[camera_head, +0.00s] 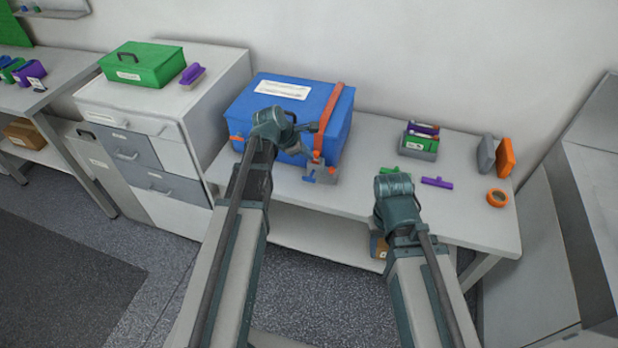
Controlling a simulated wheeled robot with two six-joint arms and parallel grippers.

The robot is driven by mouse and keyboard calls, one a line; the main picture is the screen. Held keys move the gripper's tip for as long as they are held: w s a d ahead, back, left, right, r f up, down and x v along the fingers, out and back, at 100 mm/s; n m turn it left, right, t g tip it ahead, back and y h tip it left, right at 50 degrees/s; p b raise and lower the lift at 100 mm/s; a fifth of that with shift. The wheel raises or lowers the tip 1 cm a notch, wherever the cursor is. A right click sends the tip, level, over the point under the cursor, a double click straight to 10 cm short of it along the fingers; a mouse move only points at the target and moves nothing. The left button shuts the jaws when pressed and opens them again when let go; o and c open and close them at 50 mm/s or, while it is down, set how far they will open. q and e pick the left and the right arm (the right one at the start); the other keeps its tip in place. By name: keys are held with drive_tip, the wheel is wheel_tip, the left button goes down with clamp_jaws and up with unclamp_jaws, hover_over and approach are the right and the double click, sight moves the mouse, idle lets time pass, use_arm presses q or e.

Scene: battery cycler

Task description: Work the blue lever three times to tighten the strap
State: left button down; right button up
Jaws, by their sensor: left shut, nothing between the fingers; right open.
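A blue box (268,97) with a white label stands on the light bench, with an orange strap (328,118) running over its right part and down its front. A grey ratchet piece (320,168) with orange parts sits at the strap's lower end, at the bench's front edge. A small blue part (332,170) on it may be the lever; it is too small to be sure. My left gripper (312,127) is shut and empty in front of the box, close to the strap and above the ratchet. My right gripper (393,183) is open at the bench's front edge; its fingers are mostly hidden.
A grey bin (418,146) with coloured items, a purple piece (437,183), an orange tape roll (497,197) and upright grey and orange blocks (505,158) stand on the right. A drawer cabinet (228,75) carrying a green case (143,64) adjoins at left.

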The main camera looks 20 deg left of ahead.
use_arm(q)
drive_tip(key=r+p, duration=0.2)
drive_tip(key=w+r+p, duration=0.1)
drive_tip(key=shift+r+p, duration=0.35)
drive_tip(key=shift+f, duration=0.15)
drive_tip(key=b, duration=0.9)
approach(311, 175)
drive_tip(key=x, duration=0.5)
drive_tip(key=shift+w+d+r, duration=0.3)
drive_tip(key=shift+d+r, duration=0.05)
idle(0.9)
drive_tip(key=shift+s+f, duration=0.1)
drive_tip(key=shift+f, duration=0.3)
